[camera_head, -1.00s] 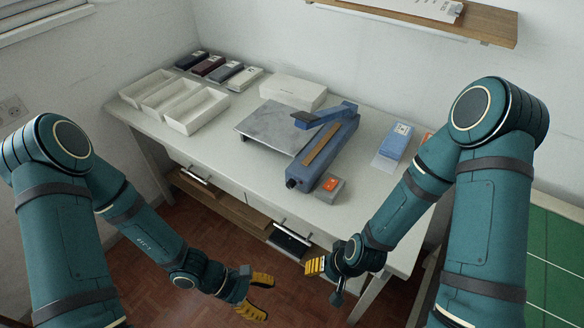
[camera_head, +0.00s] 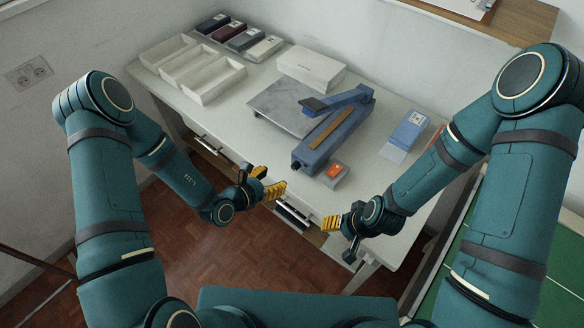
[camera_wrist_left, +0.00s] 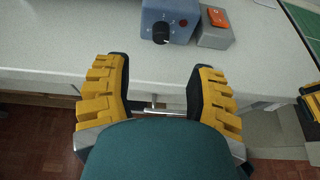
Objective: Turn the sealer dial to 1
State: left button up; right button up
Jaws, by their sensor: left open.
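The blue sealer (camera_head: 312,154) stands on the table with its arm raised. In the left wrist view its end face (camera_wrist_left: 150,10) shows a black dial (camera_wrist_left: 161,33) with a pale pointer mark and small scale marks around it. The numbers are too small to read, so I cannot tell the setting. My left gripper (camera_head: 268,181) is open and empty in front of the table's edge, short of the dial. Its two fingers (camera_wrist_left: 157,95) stand apart below the dial in the wrist view. My right gripper (camera_head: 340,238) looks open and empty, in front of the table to the right.
A grey box with an orange switch (camera_head: 334,170) sits right beside the sealer's dial end. A grey slab (camera_head: 285,105), white box (camera_head: 312,66), white trays (camera_head: 210,80) and a blue packet (camera_head: 407,131) are on the table. Drawer handles (camera_head: 292,215) project below the front edge.

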aim_at(293, 168)
pick_arm(q)
jog(key=x, duration=0.9)
grip_shut()
